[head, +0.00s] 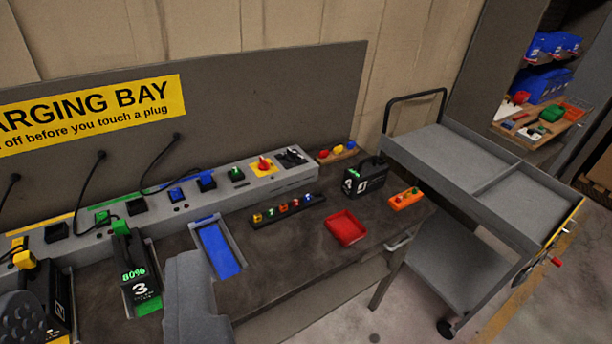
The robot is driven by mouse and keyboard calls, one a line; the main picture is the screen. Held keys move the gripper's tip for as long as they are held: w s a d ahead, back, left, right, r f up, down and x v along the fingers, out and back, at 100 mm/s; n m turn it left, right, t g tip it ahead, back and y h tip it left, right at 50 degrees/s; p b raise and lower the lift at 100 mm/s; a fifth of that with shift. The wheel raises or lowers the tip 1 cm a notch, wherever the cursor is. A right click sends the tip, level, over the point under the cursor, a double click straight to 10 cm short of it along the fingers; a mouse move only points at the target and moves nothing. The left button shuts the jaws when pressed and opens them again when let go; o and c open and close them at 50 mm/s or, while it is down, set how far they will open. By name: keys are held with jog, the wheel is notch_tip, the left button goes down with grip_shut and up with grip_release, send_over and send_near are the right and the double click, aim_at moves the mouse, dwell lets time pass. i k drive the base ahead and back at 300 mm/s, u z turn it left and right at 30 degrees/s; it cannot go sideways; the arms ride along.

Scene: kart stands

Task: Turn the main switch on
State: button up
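A red rotary knob on a yellow plate, which looks like the main switch (264,163), sits on top of the grey power strip (300,181) near its right end. Its exact setting is too small to tell. Grey and dark parts that look like mine show along the bottom left, well away from the knob. My fingertips cannot be made out clearly, and nothing touches the knob.
Battery 3 (138,264), reading 80%, stands on the bench with a green plug on top. A black numbered battery (364,177), red tray (346,228), orange block (405,198) and a strip of small coloured items (287,209) lie right. A grey cart (440,155) stands beyond.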

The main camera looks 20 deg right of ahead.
aim_at(264, 166)
jog(key=z, duration=0.25)
jog(key=k, duration=0.65)
jog(key=z, duration=0.65)
jog(key=i, duration=1.45)
jog(key=u, duration=0.8)
jog(key=i, duration=1.15)
jog(key=u, duration=0.95)
